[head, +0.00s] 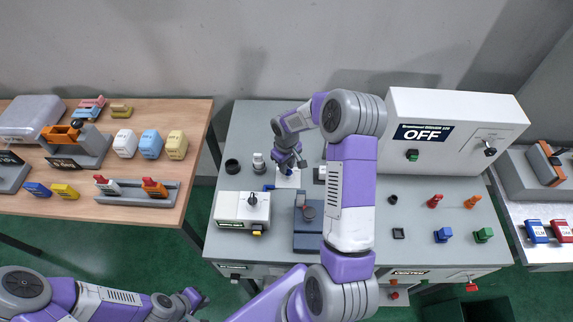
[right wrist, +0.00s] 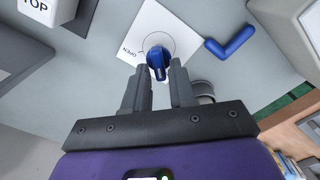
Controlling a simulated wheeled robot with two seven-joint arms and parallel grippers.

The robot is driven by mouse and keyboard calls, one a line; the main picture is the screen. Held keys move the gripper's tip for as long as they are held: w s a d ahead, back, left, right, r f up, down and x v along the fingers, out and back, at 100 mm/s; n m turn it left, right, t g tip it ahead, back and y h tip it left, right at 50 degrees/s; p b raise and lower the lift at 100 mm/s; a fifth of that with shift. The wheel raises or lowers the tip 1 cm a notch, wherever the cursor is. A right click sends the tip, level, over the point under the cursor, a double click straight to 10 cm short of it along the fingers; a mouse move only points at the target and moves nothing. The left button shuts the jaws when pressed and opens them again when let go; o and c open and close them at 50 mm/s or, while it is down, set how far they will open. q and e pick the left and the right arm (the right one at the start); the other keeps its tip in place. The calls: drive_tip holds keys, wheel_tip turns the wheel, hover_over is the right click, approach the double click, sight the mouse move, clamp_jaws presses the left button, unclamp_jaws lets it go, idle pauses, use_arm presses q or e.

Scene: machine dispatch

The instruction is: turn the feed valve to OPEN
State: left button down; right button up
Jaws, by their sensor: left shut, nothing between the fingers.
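The feed valve is a blue knob (right wrist: 158,58) with a short handle, on a white plate (right wrist: 150,25) marked with a circle arc and the word OPEN at the left. Its handle points toward my right gripper in the right wrist view, not at the word. My right gripper (right wrist: 160,88) is open, its two fingertips on either side of the handle with a visible gap. In the head view the right gripper (head: 291,166) hides most of the knob over the plate (head: 288,181). My left gripper (head: 200,299) is shut and empty at the lower left, away from the bench.
A blue L-shaped piece (right wrist: 232,44) lies beside the plate. A white box with a black knob (head: 240,209) and a dark blue-grey device (head: 308,232) stand nearby on the grey bench. A white cabinet reading OFF (head: 455,130) stands at the back right.

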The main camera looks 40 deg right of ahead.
clamp_jaws()
drive_tip(key=shift+m, duration=0.3)
drive_tip(key=m+b, duration=0.2)
drive_tip(key=m, duration=0.1)
drive_tip(key=shift+d+f+m+b, duration=0.1)
drive_tip(key=shift+d+m+b, duration=0.05)
drive_tip(key=shift+m+b, duration=0.2)
drive_tip(key=m+b, duration=0.1)
drive_tip(key=m, duration=0.3)
drive_tip(key=shift+s+d, duration=0.1)
drive_tip(key=shift+d, duration=0.05)
drive_tip(key=m, duration=0.5)
drive_tip(key=shift+s+d, duration=0.1)
drive_tip(key=m+p, duration=0.1)
drive_tip(key=m, duration=0.3)
drive_tip(key=shift+s+m, duration=0.15)
drive_tip(key=shift+m, duration=0.1)
drive_tip(key=shift+o, duration=1.6)
unclamp_jaws()
